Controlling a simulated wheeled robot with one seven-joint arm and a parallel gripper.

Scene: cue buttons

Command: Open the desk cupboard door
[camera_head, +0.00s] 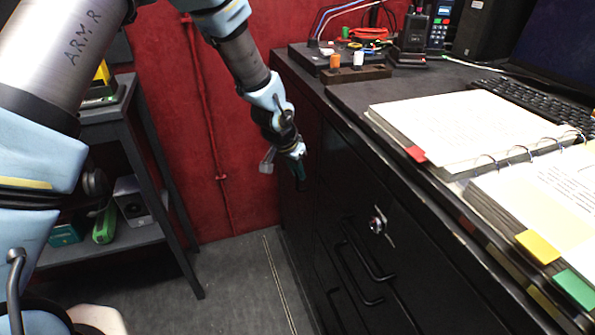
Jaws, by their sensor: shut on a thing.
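The black desk (345,95) stands on the right, with its dark front facing left. The cupboard door (338,165) is part of this front, and its edges are hard to make out in the dark. It looks closed, though I cannot be sure. My gripper (299,172) is at the far end of the desk front, pointing down. Its jaws are shut on a small dark part there, apparently the door handle, which is mostly hidden by the fingers.
Black bar handles (362,260) and a round lock (377,224) sit on the nearer desk front. A grey shelf (135,245) stands at left before a red wall (205,120). An open binder (470,125) lies on the desk. The grey floor (235,285) between is clear.

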